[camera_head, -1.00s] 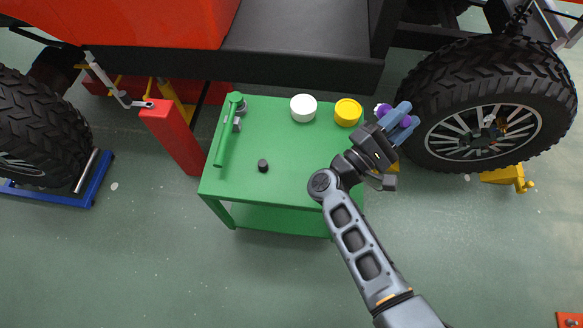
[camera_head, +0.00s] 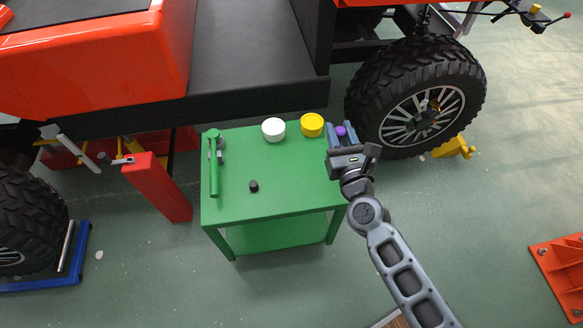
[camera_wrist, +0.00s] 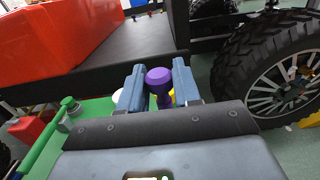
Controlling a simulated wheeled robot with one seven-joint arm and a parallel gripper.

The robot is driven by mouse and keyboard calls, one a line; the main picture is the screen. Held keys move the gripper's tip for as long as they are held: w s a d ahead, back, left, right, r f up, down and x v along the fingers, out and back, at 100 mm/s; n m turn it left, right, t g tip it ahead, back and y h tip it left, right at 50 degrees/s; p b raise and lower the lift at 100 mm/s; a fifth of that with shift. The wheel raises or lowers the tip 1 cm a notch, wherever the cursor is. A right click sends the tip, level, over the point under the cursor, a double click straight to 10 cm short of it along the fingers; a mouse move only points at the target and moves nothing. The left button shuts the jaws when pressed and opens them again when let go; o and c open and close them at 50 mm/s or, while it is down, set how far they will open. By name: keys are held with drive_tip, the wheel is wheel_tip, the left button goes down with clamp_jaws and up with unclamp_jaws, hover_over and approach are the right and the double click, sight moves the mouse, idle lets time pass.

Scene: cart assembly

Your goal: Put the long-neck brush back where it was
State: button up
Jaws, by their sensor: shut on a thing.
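My gripper (camera_head: 342,138) is shut on the purple long-neck brush (camera_head: 340,131). It holds the brush by the back right corner of the green table (camera_head: 290,188), close to the front wheel. In the wrist view the rounded purple end of the brush (camera_wrist: 159,80) stands up between the two blue-grey fingers (camera_wrist: 157,88). The rest of the brush is mostly hidden by the fingers and the gripper body. I cannot tell whether its lower end touches anything.
The big tyre (camera_head: 415,95) is close on the right. The table's front right is clear.

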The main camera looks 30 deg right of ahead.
drive_tip(key=shift+w+a+f+b, duration=0.4)
drive_tip(key=shift+w+a+f, duration=0.45)
drive_tip(key=shift+a+f, duration=0.85)
drive_tip(key=shift+w+a+f+b, duration=0.4)
drive_tip(key=shift+w+a+f, duration=0.45)
drive_tip(key=shift+a+f, duration=0.8)
drive_tip(key=shift+w+a+f+b, duration=0.4)
drive_tip(key=shift+w+a+f, duration=0.45)
drive_tip(key=shift+a+f, duration=0.85)
drive_tip(key=shift+d+f, duration=0.3)
drive_tip(key=shift+f, duration=0.1)
drive_tip(key=o, duration=1.1)
drive_tip(key=shift+c, duration=0.2)
drive_tip(key=shift+r, duration=0.1)
drive_tip(key=shift+r, duration=0.1)
drive_tip(key=v, duration=1.2)
